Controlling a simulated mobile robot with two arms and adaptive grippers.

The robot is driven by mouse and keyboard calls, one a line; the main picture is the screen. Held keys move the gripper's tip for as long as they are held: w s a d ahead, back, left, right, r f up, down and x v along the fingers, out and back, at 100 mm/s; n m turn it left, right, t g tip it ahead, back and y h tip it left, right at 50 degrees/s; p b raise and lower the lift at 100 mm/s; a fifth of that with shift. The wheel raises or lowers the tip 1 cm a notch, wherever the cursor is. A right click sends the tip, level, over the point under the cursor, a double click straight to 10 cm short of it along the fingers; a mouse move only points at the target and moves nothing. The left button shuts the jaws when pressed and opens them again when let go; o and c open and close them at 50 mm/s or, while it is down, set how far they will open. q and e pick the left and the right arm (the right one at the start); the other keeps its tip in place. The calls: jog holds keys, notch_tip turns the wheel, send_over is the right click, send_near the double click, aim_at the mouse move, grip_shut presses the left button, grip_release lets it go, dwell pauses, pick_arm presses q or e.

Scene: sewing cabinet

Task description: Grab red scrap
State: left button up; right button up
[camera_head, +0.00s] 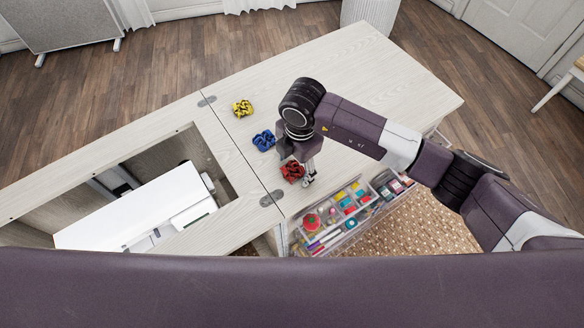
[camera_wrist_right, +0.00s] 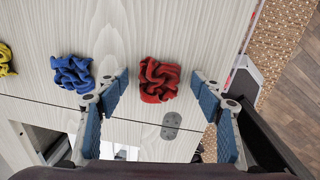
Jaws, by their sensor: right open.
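The red scrap (camera_head: 292,171) is a crumpled bundle lying on the pale wooden cabinet top (camera_head: 385,75). In the right wrist view the red scrap (camera_wrist_right: 159,80) shows between the two blue-padded fingers. My right gripper (camera_head: 300,178) is open and points down right at the scrap in the head view; no finger is seen closed on it. The right gripper also shows in the right wrist view (camera_wrist_right: 160,85), with its fingers to either side of the scrap. Whether they touch it cannot be told. My left gripper is in neither view.
A blue scrap (camera_head: 264,140) and a yellow scrap (camera_head: 242,108) lie beyond the red one. An open drawer of sewing supplies (camera_head: 345,232) juts out at the front. A sewing machine (camera_head: 150,210) sits in the cabinet opening at left. The right part of the top is clear.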

jog(key=c, duration=0.8)
jog(key=shift+o, duration=0.2)
